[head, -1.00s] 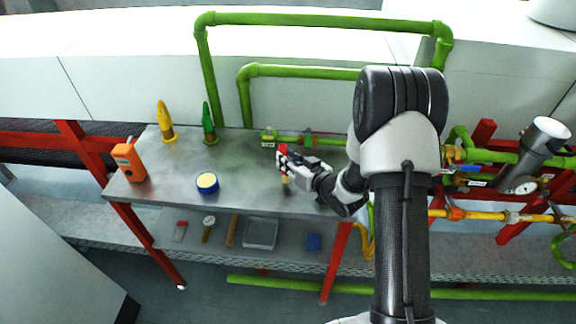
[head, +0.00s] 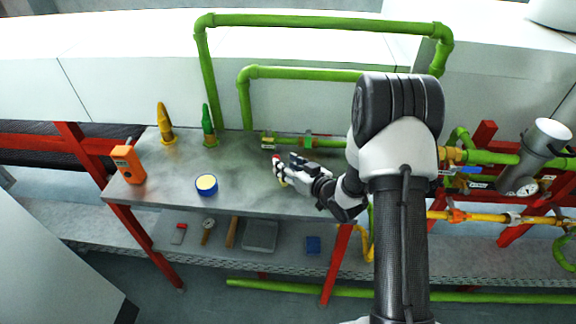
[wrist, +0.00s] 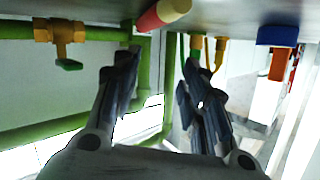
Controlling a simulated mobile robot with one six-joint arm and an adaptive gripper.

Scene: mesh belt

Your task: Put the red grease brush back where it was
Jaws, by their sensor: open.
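The red grease brush (head: 276,156) is near the right part of the grey bench top (head: 235,188). In the head view its red end points up and left and a yellowish part shows lower down, partly hidden by my fingers. In the wrist view the brush (wrist: 163,14) shows as a tilted red cylinder with a pale yellow end, at the top edge against the bench surface. My gripper (head: 283,170) is right beside it, with its fingers (wrist: 160,72) apart and nothing clearly between them. I cannot tell whether a finger touches the brush.
A green pipe with a valve (head: 290,141) runs along the back. The bench between roll and brush is clear.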

